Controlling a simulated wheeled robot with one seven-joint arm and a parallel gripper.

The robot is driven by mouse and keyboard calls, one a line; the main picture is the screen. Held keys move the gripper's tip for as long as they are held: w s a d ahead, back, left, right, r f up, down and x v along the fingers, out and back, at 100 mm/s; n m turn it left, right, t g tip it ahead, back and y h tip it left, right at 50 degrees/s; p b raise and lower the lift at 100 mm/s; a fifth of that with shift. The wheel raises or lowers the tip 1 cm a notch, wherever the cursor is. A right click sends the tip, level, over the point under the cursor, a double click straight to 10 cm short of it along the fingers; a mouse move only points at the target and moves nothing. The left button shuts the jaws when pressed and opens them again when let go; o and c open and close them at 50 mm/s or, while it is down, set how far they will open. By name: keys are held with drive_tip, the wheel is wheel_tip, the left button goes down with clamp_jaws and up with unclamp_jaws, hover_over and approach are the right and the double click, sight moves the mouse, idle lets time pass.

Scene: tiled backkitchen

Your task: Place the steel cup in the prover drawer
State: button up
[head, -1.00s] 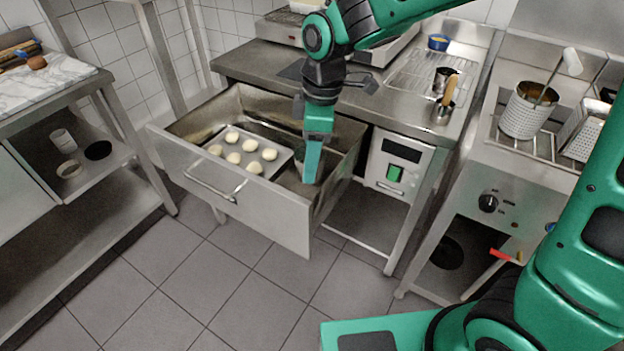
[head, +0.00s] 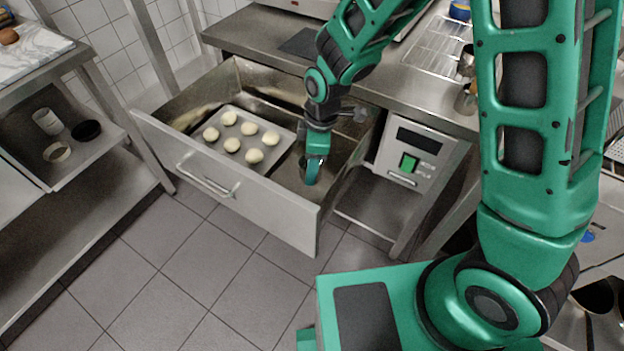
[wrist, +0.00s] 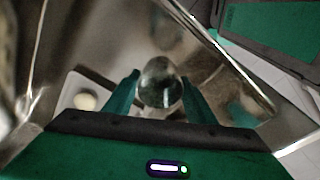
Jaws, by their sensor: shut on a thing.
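The prover drawer (head: 262,207) is pulled open below the steel counter. My gripper (head: 312,172) points down inside it, in the right part, beside a tray of dough balls. The steel cup (wrist: 160,82) shows between my two fingers in the wrist view, and my gripper is shut on it. In the head view the cup (head: 303,163) is mostly hidden by my fingers. I cannot tell whether its base touches the drawer floor.
The tray (head: 209,146) with several dough balls fills the left part of the drawer. A panel with a green switch (head: 409,162) stands right of the drawer. A marble-topped bench (head: 30,52) is at the left.

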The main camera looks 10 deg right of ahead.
drive_tip(key=shift+d+f, duration=0.1)
drive_tip(key=shift+f, duration=3.1)
drive_tip(key=o, duration=1)
drive_tip(key=shift+o, duration=0.2)
wheel_tip(320, 180, up, 12)
drive_tip(key=d, duration=0.1)
drive_tip(key=shift+s+d, duration=0.15)
drive_tip(key=shift+d, duration=0.05)
